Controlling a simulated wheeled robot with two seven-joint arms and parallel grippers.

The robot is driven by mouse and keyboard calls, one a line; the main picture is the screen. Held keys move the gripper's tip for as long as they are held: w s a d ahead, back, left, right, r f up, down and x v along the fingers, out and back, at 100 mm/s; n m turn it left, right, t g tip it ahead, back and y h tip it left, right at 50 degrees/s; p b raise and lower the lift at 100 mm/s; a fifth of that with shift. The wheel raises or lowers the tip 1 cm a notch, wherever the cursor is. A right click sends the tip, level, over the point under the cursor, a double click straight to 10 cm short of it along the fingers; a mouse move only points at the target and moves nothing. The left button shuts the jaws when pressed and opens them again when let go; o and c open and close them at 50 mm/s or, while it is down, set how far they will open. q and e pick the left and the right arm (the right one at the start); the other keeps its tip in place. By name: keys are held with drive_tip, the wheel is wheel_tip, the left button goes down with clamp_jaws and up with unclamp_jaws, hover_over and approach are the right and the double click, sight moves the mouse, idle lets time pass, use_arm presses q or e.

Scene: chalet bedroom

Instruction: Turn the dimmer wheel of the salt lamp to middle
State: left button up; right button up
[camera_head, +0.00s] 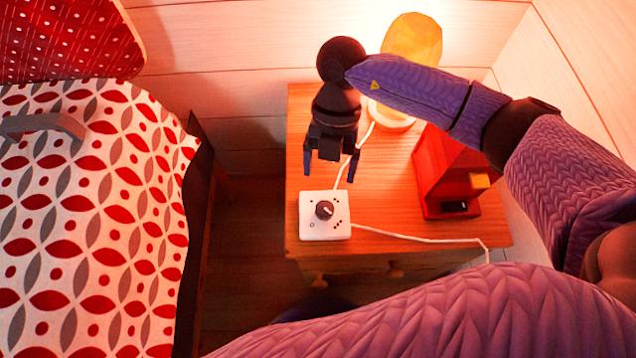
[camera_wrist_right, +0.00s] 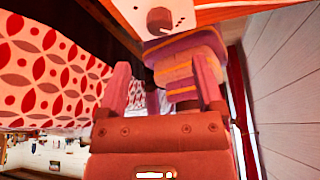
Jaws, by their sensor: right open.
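The salt lamp (camera_head: 411,42) glows at the back of the wooden nightstand, partly hidden behind my right arm. Its white dimmer box (camera_head: 312,228) lies near the front left of the nightstand top. The dark dimmer wheel (camera_head: 324,209) sits on top of the box, with small dots printed around it. My right gripper (camera_head: 328,172) is open and empty, its fingers pointing down over the nightstand above and behind the box. In the right wrist view the wheel (camera_wrist_right: 159,20) shows at the top, beyond the open fingers (camera_wrist_right: 165,90). My left gripper is not in view.
A red object (camera_head: 432,180) with a yellow part stands right of the box on the nightstand (camera_head: 385,168). A white cord (camera_head: 420,238) runs right from the box; another leads toward the lamp. The bed (camera_head: 90,230) is at left, the wall at right.

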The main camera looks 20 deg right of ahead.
sight(325, 208)
drive_tip(key=b+x, duration=0.3)
drive_tip(key=x, duration=0.5)
drive_tip(key=shift+s+a+f, duration=0.1)
drive_tip(key=shift+s, duration=0.1)
drive_tip(key=shift+c, duration=1.1)
drive_tip(key=c, duration=0.7)
clamp_jaws()
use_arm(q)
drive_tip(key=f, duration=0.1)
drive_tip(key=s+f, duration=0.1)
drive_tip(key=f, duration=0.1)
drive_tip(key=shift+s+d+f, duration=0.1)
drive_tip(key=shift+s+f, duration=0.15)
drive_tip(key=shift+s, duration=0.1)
